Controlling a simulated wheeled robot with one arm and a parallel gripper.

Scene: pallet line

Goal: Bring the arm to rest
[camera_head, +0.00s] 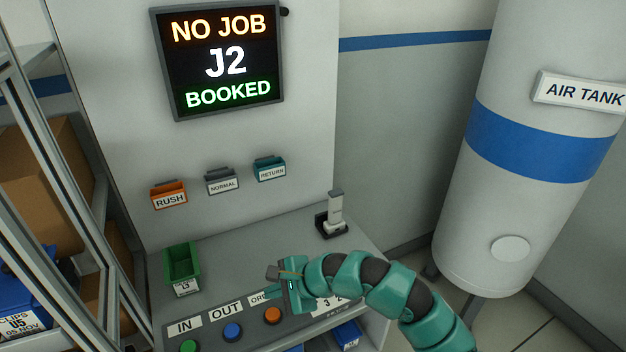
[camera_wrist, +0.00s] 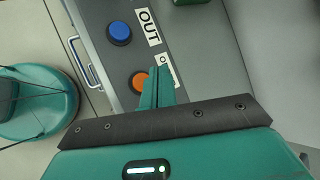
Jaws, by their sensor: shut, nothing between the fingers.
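My gripper (camera_head: 272,283) is at the end of my teal arm, which reaches in from the lower right in the head view. It is above the front part of the grey desk (camera_head: 226,262), near the orange button (camera_head: 272,315). In the wrist view my gripper's fingers (camera_wrist: 157,88) are together with nothing between them. They overlap the label beside the orange button (camera_wrist: 139,82) in that view. I cannot tell how far above the desk the fingers are.
The desk has a blue button (camera_head: 232,332), a green button (camera_head: 188,346), a green bin (camera_head: 182,262) and a scanner-like device (camera_head: 333,215). A screen (camera_head: 218,60) reads NO JOB, J2, BOOKED. An air tank (camera_head: 530,220) stands right; shelving (camera_head: 50,180) with boxes stands left.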

